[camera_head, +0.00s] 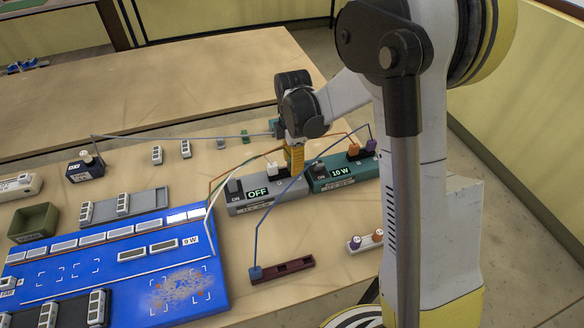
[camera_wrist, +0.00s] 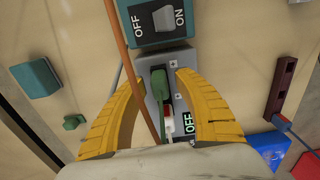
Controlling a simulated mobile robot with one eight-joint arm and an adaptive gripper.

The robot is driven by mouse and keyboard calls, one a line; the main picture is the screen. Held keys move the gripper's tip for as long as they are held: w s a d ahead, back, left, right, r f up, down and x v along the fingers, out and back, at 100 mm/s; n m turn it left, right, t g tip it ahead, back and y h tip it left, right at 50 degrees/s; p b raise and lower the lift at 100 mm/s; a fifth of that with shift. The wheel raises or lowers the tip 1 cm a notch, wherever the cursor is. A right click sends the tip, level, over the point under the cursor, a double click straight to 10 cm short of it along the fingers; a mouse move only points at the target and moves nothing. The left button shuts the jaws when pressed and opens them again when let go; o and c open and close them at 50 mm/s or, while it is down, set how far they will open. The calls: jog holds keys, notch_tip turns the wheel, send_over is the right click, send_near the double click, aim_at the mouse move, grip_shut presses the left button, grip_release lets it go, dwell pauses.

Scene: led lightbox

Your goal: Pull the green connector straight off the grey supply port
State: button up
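The grey supply (camera_head: 248,205) shows OFF on its display, and its grey top also shows in the wrist view (camera_wrist: 185,91). The green connector (camera_wrist: 161,86) sits at its port, between my gripper's fingers. My gripper (camera_wrist: 160,76) is open, one yellow finger on each side of the connector, with visible gaps. In the head view my gripper (camera_head: 294,165) points down at the grey supply's right end and hides the green connector. A white connector (camera_wrist: 167,120) with red beside it sits next to the green one.
An orange cable (camera_wrist: 124,45) crosses in front of the left finger in the wrist view. The teal supply (camera_head: 342,172) reads 10 W and adjoins the grey one. A dark red block (camera_head: 282,269), a blue board (camera_head: 110,262) and a small green part (camera_wrist: 73,122) lie around.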

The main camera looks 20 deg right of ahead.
grip_shut()
jog(key=shift+r, duration=0.15)
jog(key=shift+r+p, duration=0.6)
jog(key=shift+r, duration=0.2)
jog(key=shift+r, duration=0.2)
jog(key=shift+r+p, duration=2)
jog(key=shift+r, duration=0.9)
